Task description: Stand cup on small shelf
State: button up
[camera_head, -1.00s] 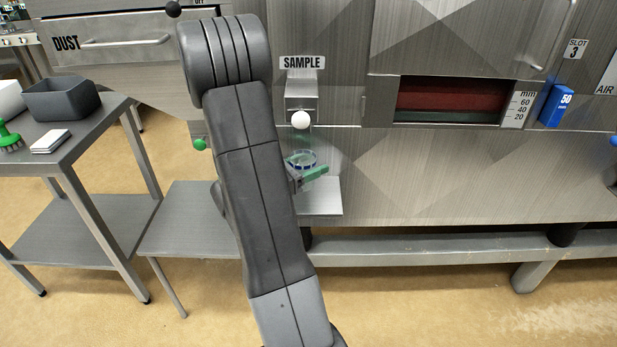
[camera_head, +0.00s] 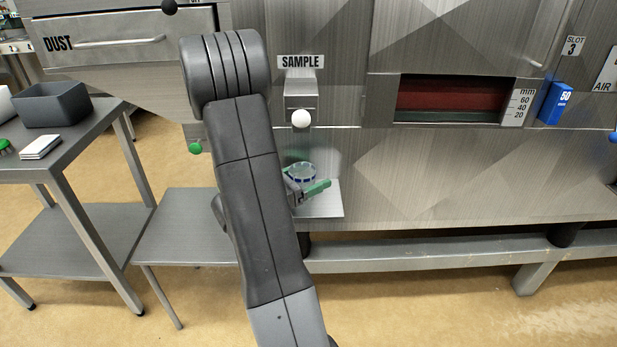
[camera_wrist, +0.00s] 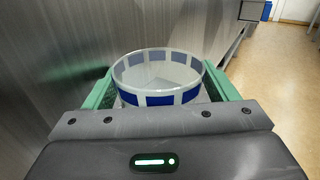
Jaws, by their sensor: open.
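The cup (camera_head: 302,171) is clear with blue patches around it. It appears to stand upright on the small shelf (camera_head: 328,204) under the sample spout, though its base is hidden by a finger. My gripper (camera_head: 303,184) is open around the cup, a green finger on each side. In the wrist view the cup (camera_wrist: 157,97) sits between the green fingers of my gripper (camera_wrist: 162,88), its open rim up. I cannot tell whether either finger still touches it.
The sample spout with its white knob (camera_head: 301,118) hangs above the cup. The dryer's metal wall (camera_head: 420,170) is close behind. A green knob (camera_head: 195,148) is left of my arm. A table (camera_head: 75,150) with a dark bin (camera_head: 52,104) stands at the left.

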jog(key=shift+r, duration=0.25)
jog(key=p+v, duration=0.1)
jog(key=v, duration=1.1)
jog(key=shift+f, duration=0.1)
